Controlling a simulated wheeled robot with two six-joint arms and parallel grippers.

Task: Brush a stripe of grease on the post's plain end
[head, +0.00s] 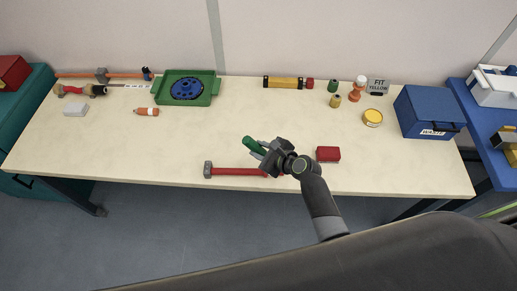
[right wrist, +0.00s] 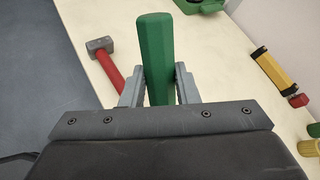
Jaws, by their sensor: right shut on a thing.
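My right gripper (head: 263,152) is shut on a green bar-shaped thing (head: 250,144), held near the table's front middle. In the right wrist view, the green thing (right wrist: 158,50) stands between the two fingers (right wrist: 158,88) and points away from me; no bristles show on it. A round yellow tin (head: 372,117) sits at the right; I cannot tell whether it holds grease. A yellow cylinder with black ends (head: 283,82) lies at the back middle. A long orange rod (head: 125,76) lies along the back left. I cannot tell which thing is the post. My left gripper is out of view.
A red-handled hammer (head: 232,171) lies near the front edge, close to my right gripper. A red box (head: 328,154) is right of it. A green tray (head: 210,97) with a blue disc stands at the back; a blue bin (head: 425,112) stands right. The table's middle is mostly clear.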

